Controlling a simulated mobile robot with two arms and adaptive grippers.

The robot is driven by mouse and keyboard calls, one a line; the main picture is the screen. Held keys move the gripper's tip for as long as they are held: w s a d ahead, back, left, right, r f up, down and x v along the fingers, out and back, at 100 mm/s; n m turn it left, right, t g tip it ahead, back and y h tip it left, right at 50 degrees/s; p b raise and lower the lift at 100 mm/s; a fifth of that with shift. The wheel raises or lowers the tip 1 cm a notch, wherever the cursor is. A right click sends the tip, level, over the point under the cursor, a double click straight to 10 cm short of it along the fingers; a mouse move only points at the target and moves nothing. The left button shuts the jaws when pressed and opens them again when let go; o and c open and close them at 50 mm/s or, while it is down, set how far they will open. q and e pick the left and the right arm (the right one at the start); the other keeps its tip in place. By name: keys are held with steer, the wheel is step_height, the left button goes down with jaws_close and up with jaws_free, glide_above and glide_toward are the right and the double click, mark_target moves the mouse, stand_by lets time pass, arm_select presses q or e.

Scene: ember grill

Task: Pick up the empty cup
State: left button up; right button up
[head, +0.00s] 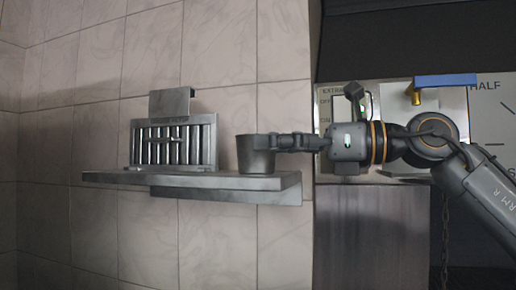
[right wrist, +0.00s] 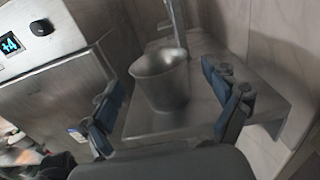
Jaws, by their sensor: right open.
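The grey metal cup (head: 257,157) stands upright near the right end of a wall shelf (head: 225,183). Its inside is hidden from the side in the head view. In the right wrist view the cup (right wrist: 160,88) shows its open rim, and I see nothing sticking out of it. My right gripper (head: 277,142) reaches in from the right at the height of the cup's upper part. In the right wrist view its blue-padded fingers are spread wide, one on each side of the cup, with gaps visible. My left gripper is not in view.
A slotted metal rack (head: 173,145) stands on the shelf left of the cup. A tiled wall (head: 215,60) is behind. A control panel with a blue-handled lever (head: 445,80) is at the right, behind my right arm. Free shelf surface lies around the cup.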

steer(key=x, duration=0.3)
steer(key=shift+w+p, duration=0.15)
steer(key=shift+p, duration=0.2)
steer(key=shift+d, duration=0.15)
steer(key=c, duration=1.2)
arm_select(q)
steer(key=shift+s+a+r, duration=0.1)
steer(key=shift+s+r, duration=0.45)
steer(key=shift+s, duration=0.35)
arm_select(e)
steer(key=shift+c, duration=0.2)
